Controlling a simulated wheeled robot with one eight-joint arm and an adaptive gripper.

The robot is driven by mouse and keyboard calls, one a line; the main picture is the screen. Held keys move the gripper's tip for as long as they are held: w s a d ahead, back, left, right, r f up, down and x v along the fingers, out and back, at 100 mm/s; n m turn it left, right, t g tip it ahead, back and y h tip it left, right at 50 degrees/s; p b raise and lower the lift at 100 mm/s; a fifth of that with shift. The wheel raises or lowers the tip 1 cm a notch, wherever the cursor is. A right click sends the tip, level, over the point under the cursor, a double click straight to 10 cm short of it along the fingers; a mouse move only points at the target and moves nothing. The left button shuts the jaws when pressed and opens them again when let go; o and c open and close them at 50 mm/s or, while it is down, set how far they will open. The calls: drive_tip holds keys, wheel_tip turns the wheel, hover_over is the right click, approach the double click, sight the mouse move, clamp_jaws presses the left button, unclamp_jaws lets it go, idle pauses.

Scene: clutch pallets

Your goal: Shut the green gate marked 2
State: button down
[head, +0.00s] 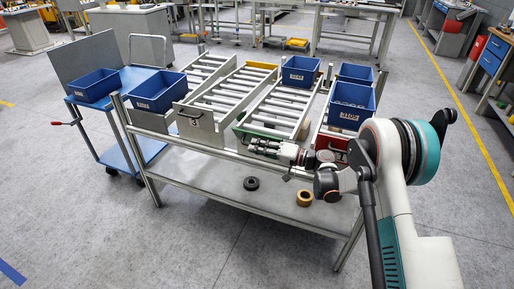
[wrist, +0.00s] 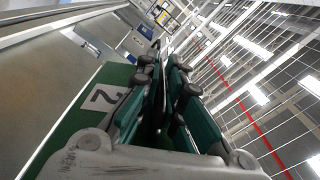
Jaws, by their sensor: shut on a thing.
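The green gate marked 2 (wrist: 85,120) fills the lower left of the wrist view, its white label tilted. In the head view only a green strip of this gate (head: 262,132) shows at the front end of a roller lane, behind my gripper. My gripper (head: 256,147) lies along the gate's front. In the wrist view its two fingers (wrist: 163,100) are close together beside the gate's face and shut on part of it. The part between the fingertips is hidden. I cannot tell how far the gate stands open.
A grey gate marked 3 (head: 200,127) with a black handle is to the left, a red gate (head: 331,141) to the right. Blue bins (head: 352,103) stand on the lanes. A black roll (head: 251,183) and a tan roll (head: 304,197) lie on the lower shelf (head: 220,185). A blue cart (head: 125,155) stands left.

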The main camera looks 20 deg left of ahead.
drive_tip(key=c, duration=1.7)
unclamp_jaws()
drive_tip(key=shift+w+d, duration=0.2)
drive_tip(key=shift+w+d+f, duration=0.1)
drive_tip(key=shift+w+d, duration=0.05)
drive_tip(key=d, duration=0.5)
drive_tip(key=s+d, duration=0.1)
drive_tip(key=d, duration=0.1)
drive_tip(key=shift+d, duration=0.15)
drive_tip(key=shift+d, duration=0.1)
